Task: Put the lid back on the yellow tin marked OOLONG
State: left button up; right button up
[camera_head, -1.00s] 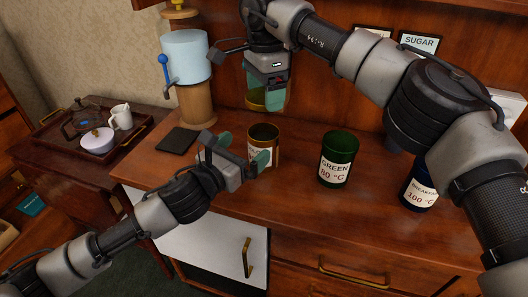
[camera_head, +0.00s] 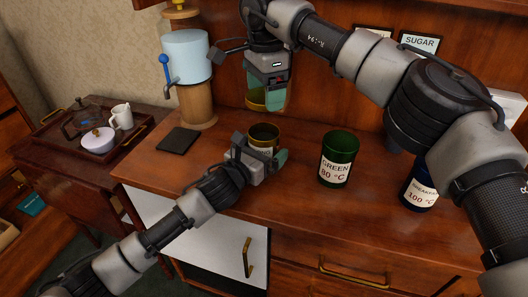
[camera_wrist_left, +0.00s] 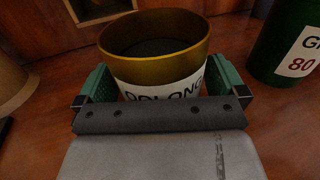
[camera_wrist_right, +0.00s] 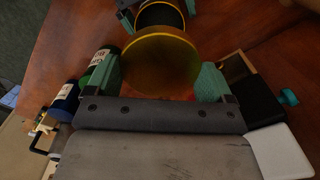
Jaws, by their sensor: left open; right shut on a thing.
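The yellow tin marked OOLONG (camera_head: 263,133) stands upright and uncovered on the wooden counter; its dark inside and label (camera_wrist_left: 165,91) show in the left wrist view. My left gripper (camera_head: 262,154) is open, with its green fingers on either side of the tin; I cannot tell whether they touch it. My right gripper (camera_head: 268,98) is shut on the round yellow lid (camera_wrist_right: 160,62), which it holds in the air above and behind the tin in the head view. In the head view the lid (camera_head: 256,98) is partly covered by the fingers.
A green tin marked GREEN (camera_head: 338,158) stands right of the OOLONG tin, and a blue BREAKFAST tin (camera_head: 420,190) farther right. A dark flat pad (camera_head: 178,141) and a light-blue dispenser on a wooden post (camera_head: 186,58) are at the left. The front counter is clear.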

pick_arm(q)
jog(key=shift+c, duration=0.3)
jog(key=c, duration=1.1)
pick_arm(e)
send_over(265, 131)
jog(key=shift+f, duration=2.45)
jog(key=shift+f, duration=0.9)
jog(key=shift+f, duration=0.65)
jog(key=o, duration=0.7)
jog(key=shift+o, duration=0.2)
jog(key=shift+r, duration=0.1)
